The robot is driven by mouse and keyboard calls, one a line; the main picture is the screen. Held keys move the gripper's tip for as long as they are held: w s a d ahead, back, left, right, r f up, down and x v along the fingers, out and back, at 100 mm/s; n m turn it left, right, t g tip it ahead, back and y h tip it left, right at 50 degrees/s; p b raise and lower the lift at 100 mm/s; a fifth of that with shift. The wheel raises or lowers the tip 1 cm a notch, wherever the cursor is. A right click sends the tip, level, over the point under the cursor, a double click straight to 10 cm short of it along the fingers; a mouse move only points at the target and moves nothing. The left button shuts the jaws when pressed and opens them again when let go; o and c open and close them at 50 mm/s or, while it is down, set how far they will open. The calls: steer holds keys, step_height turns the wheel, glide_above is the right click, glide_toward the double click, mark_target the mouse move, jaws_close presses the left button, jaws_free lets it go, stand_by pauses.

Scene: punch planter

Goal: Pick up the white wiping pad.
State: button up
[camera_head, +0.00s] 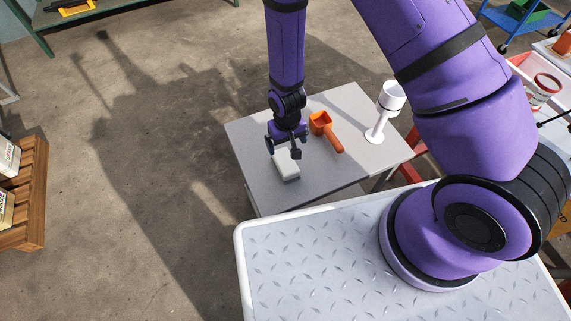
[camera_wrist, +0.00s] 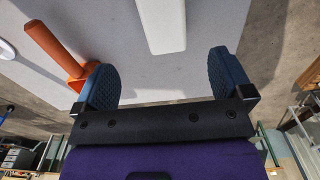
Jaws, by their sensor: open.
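The white wiping pad (camera_head: 287,169) lies on the small grey table (camera_head: 375,158), near its left side. In the wrist view the pad (camera_wrist: 162,24) is a pale oblong, partly cut off by the top edge. My gripper (camera_head: 284,152) is over the far end of the pad in the head view and hides part of it. In the wrist view my gripper (camera_wrist: 168,80) is open, its two dark fingers wide apart. The pad's near end shows between and ahead of the fingertips. Nothing is held.
An orange scoop (camera_head: 322,125) lies just right of my gripper; it also shows at left in the wrist view (camera_wrist: 48,42). A white cup-topped stand (camera_head: 378,128) is farther right on the table. Wooden crates (camera_head: 32,200) stand at far left. The table's front is clear.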

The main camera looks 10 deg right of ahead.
mark_target(285, 161)
steer(key=shift+s+a+f, duration=0.15)
steer(key=shift+f, duration=2.75)
steer(key=shift+s+a+f, duration=0.1)
steer(key=shift+s+f, duration=0.05)
steer(key=shift+f, duration=2.7)
steer(key=c, duration=1)
